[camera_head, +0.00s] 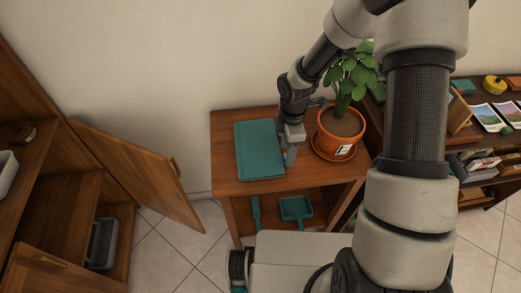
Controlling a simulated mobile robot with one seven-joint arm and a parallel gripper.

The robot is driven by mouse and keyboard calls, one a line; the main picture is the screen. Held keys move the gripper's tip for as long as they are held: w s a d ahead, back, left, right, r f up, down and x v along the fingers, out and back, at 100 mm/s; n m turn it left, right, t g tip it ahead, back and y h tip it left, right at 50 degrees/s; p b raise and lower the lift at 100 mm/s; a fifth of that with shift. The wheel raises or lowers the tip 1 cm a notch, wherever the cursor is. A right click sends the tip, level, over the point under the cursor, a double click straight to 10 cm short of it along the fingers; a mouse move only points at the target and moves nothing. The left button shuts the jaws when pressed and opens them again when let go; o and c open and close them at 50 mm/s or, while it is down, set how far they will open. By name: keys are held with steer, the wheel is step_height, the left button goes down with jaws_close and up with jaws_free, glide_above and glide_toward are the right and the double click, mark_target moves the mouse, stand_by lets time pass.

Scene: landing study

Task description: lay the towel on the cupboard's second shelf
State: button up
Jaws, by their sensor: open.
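A folded teal towel (259,149) lies flat on the top of a wooden side table, left of centre. My gripper (291,158) is open and points down beside the towel's right edge; whether it touches the towel I cannot tell. The wooden cupboard (60,205) stands at the left with its doors open. Its shelves show in part, with a grey bin (103,243) low inside and a dark round pot (21,133) on a higher shelf. Which shelf counts as the second I cannot tell from this view.
A potted plant (341,126) on an orange saucer stands just right of my gripper. The open cupboard door (139,172) juts out between cupboard and table (228,195). A teal dustpan (296,208) lies on the table's lower shelf. Shelving with pictures (486,118) stands at the right.

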step_height(320, 180, down, 2)
steer(key=shift+f, duration=0.1)
jaws_close()
step_height(320, 180, up, 18)
steer(key=p, duration=0.3)
stand_by(0.5)
steer(key=shift+s, duration=0.1)
